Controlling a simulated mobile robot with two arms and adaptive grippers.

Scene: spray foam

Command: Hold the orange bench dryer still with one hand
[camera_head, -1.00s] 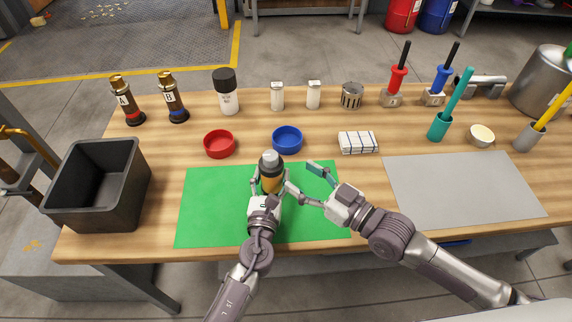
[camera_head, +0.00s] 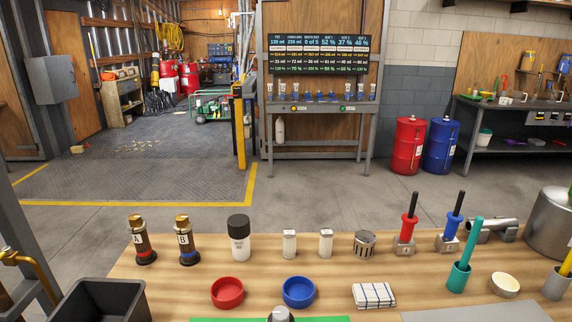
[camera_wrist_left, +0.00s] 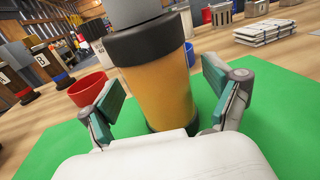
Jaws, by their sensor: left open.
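The orange bench dryer (camera_wrist_left: 155,85) has an orange body, a dark band and a grey top. It stands on the green mat (camera_wrist_left: 275,110) in the left wrist view. Only its grey top (camera_head: 281,314) shows at the bottom edge of the head view. My left gripper (camera_wrist_left: 168,95) is open, with one teal-padded finger on each side of the dryer. A gap shows between the right finger and the dryer; contact on the left is unclear. My right gripper is outside both current views.
A red dish (camera_head: 227,292) and a blue dish (camera_head: 298,291) stand behind the mat. A folded checked cloth (camera_head: 373,295) lies to their right. Bottles A (camera_head: 142,240) and B (camera_head: 186,241) stand at the back left. A black bin (camera_head: 100,301) is at the left.

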